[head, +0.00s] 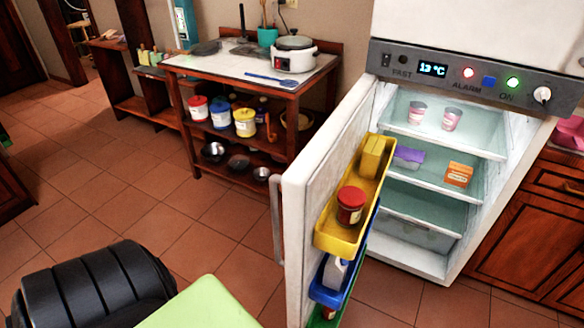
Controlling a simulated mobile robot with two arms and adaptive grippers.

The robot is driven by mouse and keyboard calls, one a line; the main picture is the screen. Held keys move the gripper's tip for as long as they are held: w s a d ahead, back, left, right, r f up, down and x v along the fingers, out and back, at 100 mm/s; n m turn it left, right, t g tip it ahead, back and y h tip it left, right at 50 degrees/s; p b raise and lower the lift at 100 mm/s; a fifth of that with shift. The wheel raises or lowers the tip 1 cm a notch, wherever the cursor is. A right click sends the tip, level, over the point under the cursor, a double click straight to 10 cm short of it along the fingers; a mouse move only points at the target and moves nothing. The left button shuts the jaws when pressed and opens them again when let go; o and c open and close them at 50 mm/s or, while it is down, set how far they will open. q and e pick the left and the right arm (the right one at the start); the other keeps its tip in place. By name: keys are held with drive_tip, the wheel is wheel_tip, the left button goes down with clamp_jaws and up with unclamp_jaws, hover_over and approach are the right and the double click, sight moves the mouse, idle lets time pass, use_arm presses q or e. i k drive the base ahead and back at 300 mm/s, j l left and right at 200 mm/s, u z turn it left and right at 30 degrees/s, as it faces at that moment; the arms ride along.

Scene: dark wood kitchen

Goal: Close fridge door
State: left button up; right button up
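The white fridge (437,262) stands at the right with its interior showing. Its door (315,165) stands wide open, hinged on the left side and swung out towards me. A grey vertical handle (277,220) is on the door's outer left edge. Door bins hang on the inner side: a yellow one (335,240) holding a red-lidded jar (350,205) and a yellow box (372,157), a blue one (328,293) holding a white bottle, and a green one below. Neither of my grippers is in view.
A wooden shelf unit (285,92) with pots and tins stands behind the door. A black ribbed object (95,287) and a light green surface (203,307) are in the foreground. Tiled floor (165,215) is clear left of the door. Wooden cabinets (530,235) adjoin the fridge.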

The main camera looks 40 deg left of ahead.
sight(330, 162)
drive_tip(key=j, duration=0.75)
drive_tip(key=i+j, duration=0.15)
drive_tip(key=j, duration=1.3)
drive_tip(key=i, duration=0.1)
